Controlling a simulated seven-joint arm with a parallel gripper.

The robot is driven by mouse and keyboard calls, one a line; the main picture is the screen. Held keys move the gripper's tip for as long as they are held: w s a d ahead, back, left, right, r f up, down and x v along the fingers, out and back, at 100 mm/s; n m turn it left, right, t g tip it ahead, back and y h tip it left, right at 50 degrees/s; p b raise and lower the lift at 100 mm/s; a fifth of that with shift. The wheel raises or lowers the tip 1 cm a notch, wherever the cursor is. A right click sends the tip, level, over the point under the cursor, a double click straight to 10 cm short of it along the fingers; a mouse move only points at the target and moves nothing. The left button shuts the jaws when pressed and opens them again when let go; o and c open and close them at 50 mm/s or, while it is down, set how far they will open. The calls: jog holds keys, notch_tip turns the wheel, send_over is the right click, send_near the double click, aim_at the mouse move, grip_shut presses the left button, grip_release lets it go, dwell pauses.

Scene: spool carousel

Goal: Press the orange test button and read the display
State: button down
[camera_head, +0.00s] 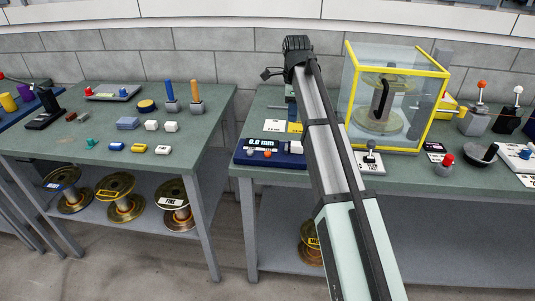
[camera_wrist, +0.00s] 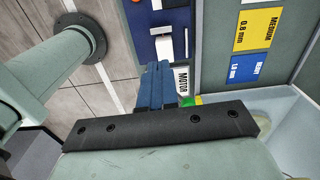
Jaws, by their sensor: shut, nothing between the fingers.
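The dark blue tester (camera_head: 285,162) stands on the right bench near its front left corner. Its display (camera_head: 262,143) appears to read "0.0 mm", though the digits are small. The orange test button (camera_head: 267,154) is below the display, with nothing seen touching it. My gripper (camera_wrist: 153,68) is shut and empty; its blue fingers show in the wrist view beside a "MOTOR" label (camera_wrist: 182,80). In the head view my forearm hides most of the gripper.
A yellow-framed clear case (camera_head: 350,95) with a spool stands right of my arm. A switch (camera_head: 370,160), a red knob (camera_head: 447,160) and levers occupy the bench farther right. Thickness labels (camera_wrist: 253,27) lie right of the fingers. The left bench (camera_head: 100,145) holds small parts, with a gap between benches.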

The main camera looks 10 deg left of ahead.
jog(key=n, duration=0.2)
send_over(265, 153)
jog(key=s+a, duration=0.1)
jog(key=a, duration=0.1)
notch_tip(265, 153, down, 2)
jog(key=s+a+f+n+t+h, duration=0.2)
jog(key=s+a+f+h, duration=0.1)
jog(key=s+a, duration=0.1)
jog(key=w+d+r+n+t+h, duration=0.3)
jog(key=d+n, duration=0.3)
jog(key=n, duration=0.7)
jog(key=shift+w+r+t+h, duration=0.4)
jog(key=shift+w+r+t, duration=0.15)
jog(key=shift+w, duration=0.35)
jog(key=shift+f, duration=0.2)
jog(key=shift+f, duration=4.25)
jog(key=shift+f, duration=0.15)
